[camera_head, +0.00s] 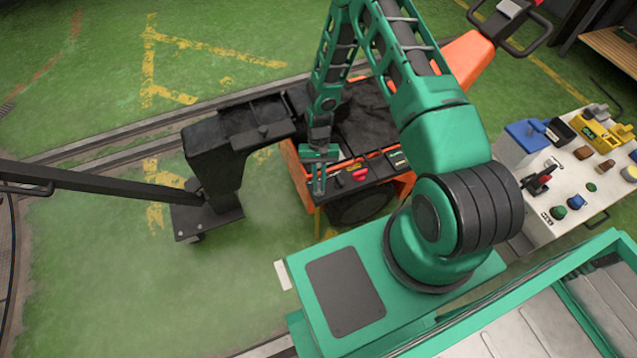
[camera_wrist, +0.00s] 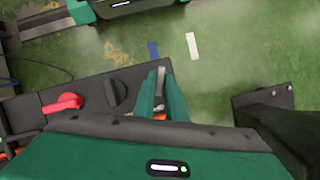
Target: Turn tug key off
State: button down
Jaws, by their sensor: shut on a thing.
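The tug (camera_head: 398,188) is an orange and black vehicle with a dark control panel near its front edge. A red knob (camera_head: 359,174) sits on this panel, and it also shows in the wrist view (camera_wrist: 63,103) beside a black knob (camera_wrist: 116,93). My gripper (camera_head: 319,184) points down at the panel's left end. In the wrist view my gripper (camera_wrist: 162,96) has its green fingers close around a small grey piece, which appears to be the tug key (camera_wrist: 160,82). The fingers mostly hide the key, so I cannot tell its turned position.
A black coupling frame (camera_head: 222,150) with a long drawbar stands left of the tug. A white-topped cart (camera_head: 535,212) holding several coloured objects stands at the right. Rails cross the green floor. Open floor (camera_head: 110,270) lies at the lower left.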

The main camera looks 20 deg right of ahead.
jog(key=shift+w+a+n+h, duration=0.1)
jog(key=shift+n+h, duration=0.3)
jog(key=shift+n, duration=0.7)
jog(key=shift+w+a+n+h, duration=0.1)
jog(key=shift+n+h, duration=0.3)
jog(key=shift+n, duration=0.7)
jog(key=c, duration=1.8)
grip_release()
jog(key=shift+c, duration=0.2)
jog(key=shift+o, duration=0.2)
jog(key=shift+s, duration=0.1)
jog(key=v, duration=1)
jog(key=shift+w+r, duration=0.3)
